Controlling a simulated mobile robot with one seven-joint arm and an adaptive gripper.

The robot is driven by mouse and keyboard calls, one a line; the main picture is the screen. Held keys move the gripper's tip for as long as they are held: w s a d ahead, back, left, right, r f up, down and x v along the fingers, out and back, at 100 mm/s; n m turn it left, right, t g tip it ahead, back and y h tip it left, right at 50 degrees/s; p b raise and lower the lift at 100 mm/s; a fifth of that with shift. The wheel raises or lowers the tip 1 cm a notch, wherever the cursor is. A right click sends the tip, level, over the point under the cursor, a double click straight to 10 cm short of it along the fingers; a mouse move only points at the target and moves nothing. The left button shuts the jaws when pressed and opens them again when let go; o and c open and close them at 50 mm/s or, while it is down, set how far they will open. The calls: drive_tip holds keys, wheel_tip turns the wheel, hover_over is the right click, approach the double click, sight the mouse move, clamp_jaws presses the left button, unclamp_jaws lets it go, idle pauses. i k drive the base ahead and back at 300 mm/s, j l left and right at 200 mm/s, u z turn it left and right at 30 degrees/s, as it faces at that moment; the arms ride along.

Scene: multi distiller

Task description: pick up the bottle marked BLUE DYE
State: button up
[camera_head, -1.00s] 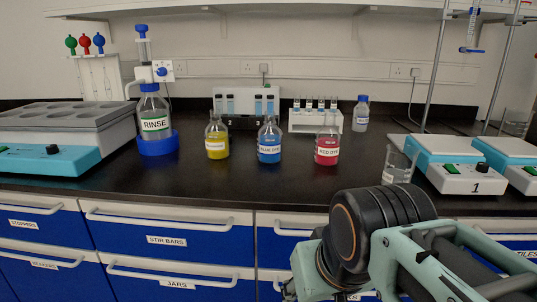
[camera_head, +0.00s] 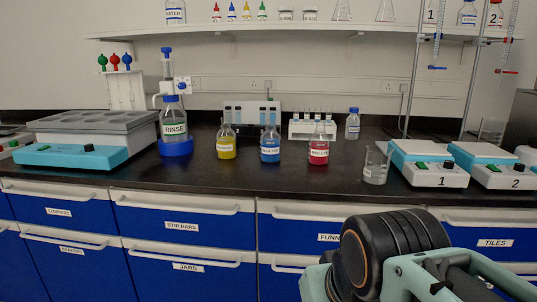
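The bottle marked BLUE DYE (camera_head: 270,147) is a small clear flask with blue liquid. It stands upright on the black bench, between a yellow-filled flask (camera_head: 226,146) on its left and a red-filled flask (camera_head: 319,148) on its right, with gaps between them. My arm shows at the bottom right, in front of the drawers and well short of the bottle. My gripper's fingers are not in the picture, so I cannot see whether it is open or shut.
A RINSE bottle (camera_head: 174,128) stands to the left in a blue base. Tube racks stand behind the dyes, including a white one (camera_head: 301,130). An empty beaker (camera_head: 375,168) and stirrer plates (camera_head: 428,166) are at right. The front bench strip is clear.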

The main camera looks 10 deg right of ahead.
sight(270, 140)
drive_tip(key=i+j, duration=0.75)
